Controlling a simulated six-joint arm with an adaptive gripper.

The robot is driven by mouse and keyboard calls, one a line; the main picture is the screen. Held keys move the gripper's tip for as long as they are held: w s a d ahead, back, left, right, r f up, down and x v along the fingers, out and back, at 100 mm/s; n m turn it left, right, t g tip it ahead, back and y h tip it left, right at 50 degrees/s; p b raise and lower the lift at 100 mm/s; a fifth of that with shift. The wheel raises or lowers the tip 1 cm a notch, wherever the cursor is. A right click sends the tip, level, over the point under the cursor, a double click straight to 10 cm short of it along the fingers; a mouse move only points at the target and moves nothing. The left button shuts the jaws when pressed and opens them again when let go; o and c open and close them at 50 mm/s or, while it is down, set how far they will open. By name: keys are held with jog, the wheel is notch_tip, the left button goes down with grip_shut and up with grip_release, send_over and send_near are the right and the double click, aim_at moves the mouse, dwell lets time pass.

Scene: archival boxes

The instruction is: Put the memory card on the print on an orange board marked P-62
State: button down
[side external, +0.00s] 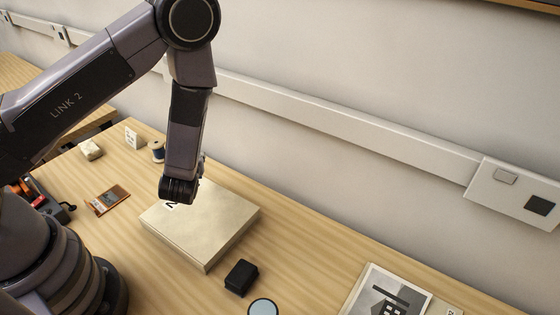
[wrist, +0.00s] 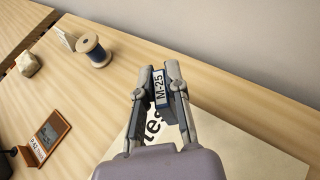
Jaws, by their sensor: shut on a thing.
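My gripper (wrist: 158,76) is shut on a small dark blue card with a white label reading M-25 (wrist: 159,92), which I take for the memory card. It is held over the pale box; the gap below is unclear. In the side external view the wrist hides the card and most of the fingers. A small print on an orange-brown board (side external: 108,200) lies on the table left of the box.
The pale lettered box (side external: 205,232) stands below my gripper. A thread spool (wrist: 93,50), a white card (side external: 133,138) and a pale lump (side external: 91,149) are behind the board. A black block (side external: 241,278), a round light-blue disc (side external: 263,307) and a black-and-white print (side external: 388,296) are at front right.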

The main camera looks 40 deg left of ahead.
jog(key=s+a+n+g+y, duration=0.2)
jog(key=s+a+n, duration=0.15)
jog(key=a, duration=0.35)
jog(key=s+a+n+g+y, duration=0.2)
jog(key=s+a+g, duration=0.15)
jog(key=a, duration=0.35)
jog(key=n+g, duration=0.4)
send_over(107, 198)
jog(key=shift+y, duration=0.4)
notch_tip(107, 198, down, 7)
jog(key=shift+s+r, duration=0.1)
jog(key=shift+f, duration=0.4)
jog(key=c, duration=1.2)
grip_release()
jog(key=shift+f, duration=0.1)
jog(key=shift+o, duration=0.2)
